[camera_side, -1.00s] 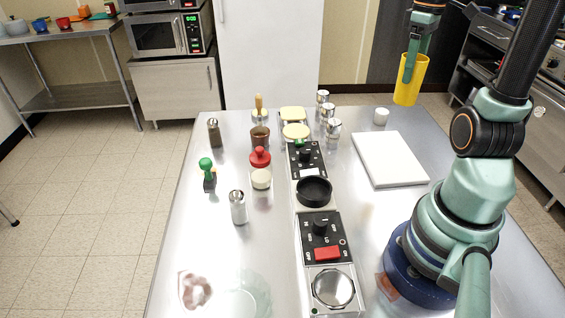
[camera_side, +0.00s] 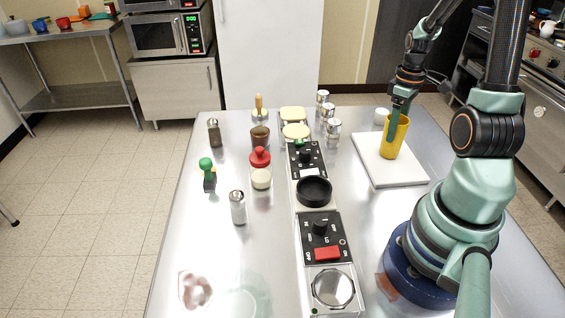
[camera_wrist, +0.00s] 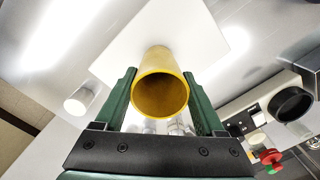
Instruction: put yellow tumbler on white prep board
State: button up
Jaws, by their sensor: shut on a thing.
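The yellow tumbler (camera_side: 396,140) is upright over the white prep board (camera_side: 377,172) in the side view, its base at or just above the board's surface; I cannot tell whether it touches. My gripper (camera_side: 398,122) is shut on the tumbler's upper part. In the wrist view the tumbler (camera_wrist: 161,92) sits between the two green fingers of my gripper (camera_wrist: 161,100), its open mouth facing the camera. The white board (camera_wrist: 215,40) shows behind it.
A small white cup (camera_side: 381,116) stands just behind the board. Several glass shakers (camera_side: 328,112) stand to its left. Burner units with a black pan (camera_side: 314,191) run down the middle of the steel table. Bare table lies between them and the board.

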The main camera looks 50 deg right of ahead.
jog(key=shift+f, duration=0.15)
jog(key=o, duration=1.5)
notch_tip(320, 180, up, 12)
jog(key=w+a+r+t, duration=0.1)
jog(key=w+a+t, duration=0.1)
jog(key=a, duration=0.6)
jog(key=w+a+r+t, duration=0.2)
jog(key=w+a, duration=0.1)
jog(key=a, duration=0.6)
jog(key=w+a+r+t, duration=0.1)
jog(key=w+a+r, duration=0.1)
jog(key=a, duration=0.6)
jog(key=shift+w+a+r+t, duration=0.25)
jog(key=shift+t, duration=0.15)
